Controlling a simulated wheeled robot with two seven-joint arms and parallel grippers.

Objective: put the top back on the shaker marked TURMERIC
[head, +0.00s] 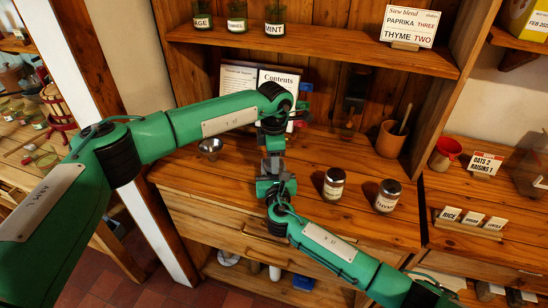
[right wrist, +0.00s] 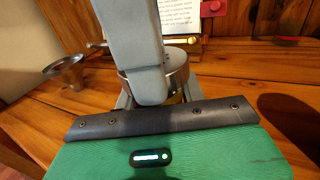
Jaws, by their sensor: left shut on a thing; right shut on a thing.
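My left gripper (head: 272,163) reaches in from the left and my right gripper (head: 274,188) from the lower right. They meet above the counter's front edge, close together. In the right wrist view, my right gripper's grey finger (right wrist: 138,60) stands in front of a silver, round-sided piece (right wrist: 178,72). The finger hides much of it, and I cannot tell whether it is a top or a capped shaker. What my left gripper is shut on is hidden. Two labelled shakers with grey tops (head: 334,183) (head: 387,196) stand right of the grippers; I cannot read TURMERIC on either.
An open book (head: 243,78), a dark grinder (head: 352,108) and a wooden cup with a stick (head: 390,140) are at the back.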

